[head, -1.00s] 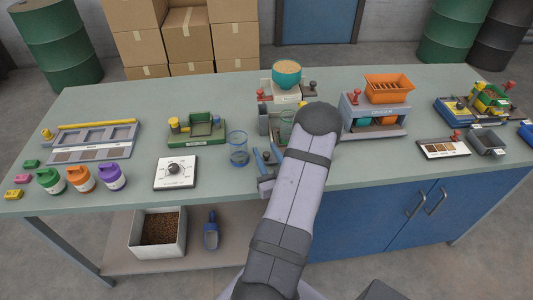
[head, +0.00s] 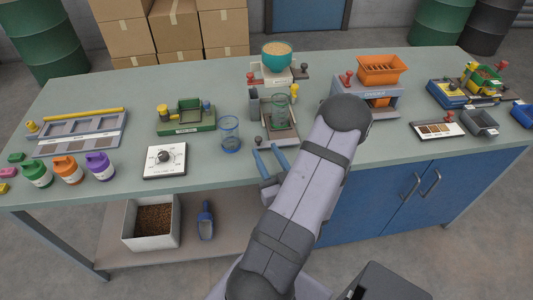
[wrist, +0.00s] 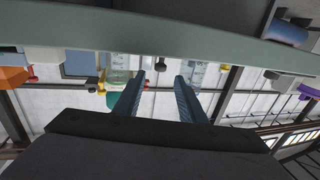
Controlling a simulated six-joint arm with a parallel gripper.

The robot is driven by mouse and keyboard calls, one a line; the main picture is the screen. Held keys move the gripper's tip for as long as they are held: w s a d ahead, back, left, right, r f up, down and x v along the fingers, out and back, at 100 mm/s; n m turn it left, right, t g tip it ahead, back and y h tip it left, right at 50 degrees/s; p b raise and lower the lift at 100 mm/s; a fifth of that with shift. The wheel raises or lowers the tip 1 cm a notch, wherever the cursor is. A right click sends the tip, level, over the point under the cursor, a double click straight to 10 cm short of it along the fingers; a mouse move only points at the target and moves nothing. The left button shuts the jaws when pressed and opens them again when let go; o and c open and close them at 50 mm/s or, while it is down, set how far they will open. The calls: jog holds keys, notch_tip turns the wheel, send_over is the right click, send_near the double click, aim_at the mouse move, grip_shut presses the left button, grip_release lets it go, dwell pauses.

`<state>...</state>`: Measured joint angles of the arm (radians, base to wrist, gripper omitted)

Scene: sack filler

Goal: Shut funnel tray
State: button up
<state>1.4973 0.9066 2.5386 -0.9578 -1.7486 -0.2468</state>
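My gripper (head: 268,155) is at the front edge of the bench, with its two blue fingers apart and nothing between them. The wrist view also shows the gripper (wrist: 155,80) open, with the bench upside down at the top. An orange slotted funnel-shaped hopper (head: 381,68) sits on a grey-blue stand (head: 348,97), right of and behind my gripper. A teal bowl of grain (head: 277,54) sits on a pale stand (head: 270,72) behind my gripper. I cannot tell which part is the funnel tray; my arm hides part of the grey-blue stand.
A clear cup (head: 229,135) stands left of my gripper, and a clear jar (head: 279,112) stands behind it. A white dial box (head: 165,160), a green device (head: 186,120) and coloured bottles (head: 68,170) are left. A sample card (head: 437,129) and grey bin (head: 479,122) are right.

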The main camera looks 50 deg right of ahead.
aim_at(260, 141)
jog(key=shift+p+v, duration=0.5)
jog(key=shift+v, duration=0.6)
jog(key=shift+s+a, duration=0.15)
jog(key=shift+s, duration=0.15)
jog(key=shift+p+x, duration=1.3)
jog(key=shift+x, duration=2.4)
jog(key=shift+c, duration=0.2)
